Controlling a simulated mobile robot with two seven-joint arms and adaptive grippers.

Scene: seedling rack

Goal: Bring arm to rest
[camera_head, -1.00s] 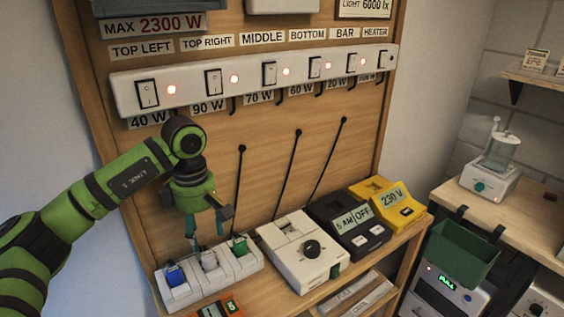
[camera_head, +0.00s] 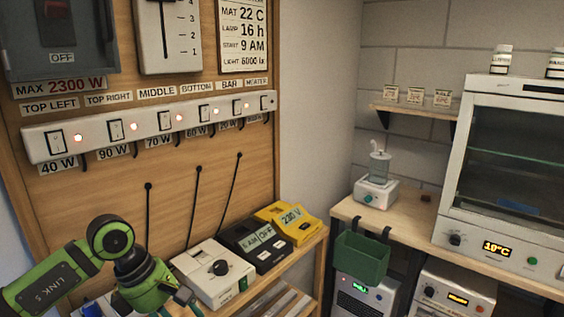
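My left arm, green and black, comes in at the lower left in front of the wooden panel (camera_head: 110,195). Its wrist hangs over the left part of the shelf below the panel. My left gripper (camera_head: 180,307) is cut off by the bottom edge, so its fingers barely show and I cannot tell whether it holds anything. My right arm and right gripper are not in view.
A white switch strip (camera_head: 150,138) with lit red lamps crosses the panel. A white dial box (camera_head: 213,275), a black timer (camera_head: 255,243) and a yellow meter (camera_head: 290,222) stand on the shelf. A green bin (camera_head: 361,258) hangs off the right bench (camera_head: 410,222).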

